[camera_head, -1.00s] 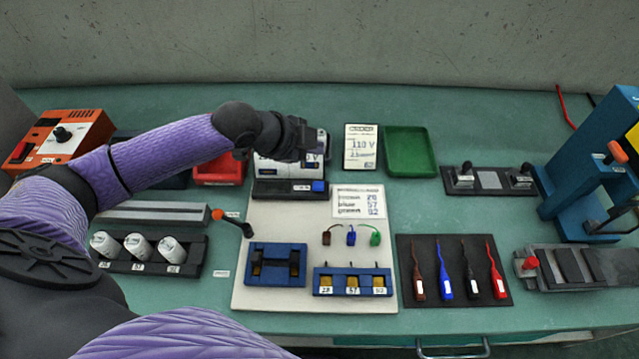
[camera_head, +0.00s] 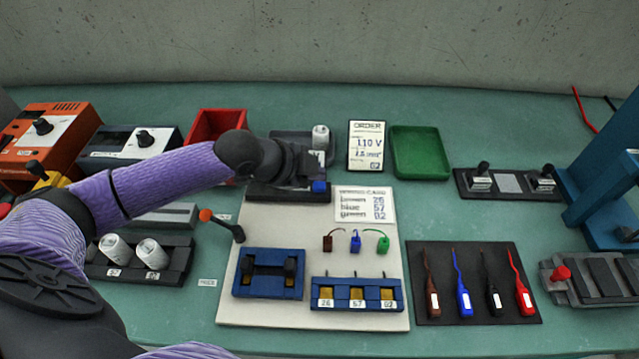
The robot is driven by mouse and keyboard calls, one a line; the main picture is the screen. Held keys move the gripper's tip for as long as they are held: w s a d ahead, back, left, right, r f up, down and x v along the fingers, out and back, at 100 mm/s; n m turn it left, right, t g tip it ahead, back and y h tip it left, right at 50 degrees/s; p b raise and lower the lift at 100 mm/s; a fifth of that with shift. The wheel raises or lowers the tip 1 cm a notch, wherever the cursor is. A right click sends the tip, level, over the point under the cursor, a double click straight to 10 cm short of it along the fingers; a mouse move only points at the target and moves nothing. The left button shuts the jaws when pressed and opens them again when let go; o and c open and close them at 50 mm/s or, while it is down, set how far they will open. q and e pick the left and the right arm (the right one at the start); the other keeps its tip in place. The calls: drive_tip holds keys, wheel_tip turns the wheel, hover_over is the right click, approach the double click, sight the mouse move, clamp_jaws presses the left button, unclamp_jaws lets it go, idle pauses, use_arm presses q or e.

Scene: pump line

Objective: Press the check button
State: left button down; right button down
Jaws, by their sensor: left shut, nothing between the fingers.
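A dark grey tester (camera_head: 290,193) stands at the back of the white board, with a blue button (camera_head: 319,187) at its right front end. I take this blue button to be the check button; no label on it is readable. My left gripper (camera_head: 308,172) is shut and empty, just above and behind the blue button. Its hand covers most of the tester's top and display. I cannot tell whether the fingertips touch the button. A white cylinder (camera_head: 320,137) stands behind the gripper. My right gripper is not in view.
A white order card (camera_head: 366,147) and green tray (camera_head: 420,152) lie right of the tester. A red bin (camera_head: 215,122) is behind my arm. A lever with an orange knob (camera_head: 206,215) rises left of the board. Blue fixtures (camera_head: 357,306) stand at the board's front.

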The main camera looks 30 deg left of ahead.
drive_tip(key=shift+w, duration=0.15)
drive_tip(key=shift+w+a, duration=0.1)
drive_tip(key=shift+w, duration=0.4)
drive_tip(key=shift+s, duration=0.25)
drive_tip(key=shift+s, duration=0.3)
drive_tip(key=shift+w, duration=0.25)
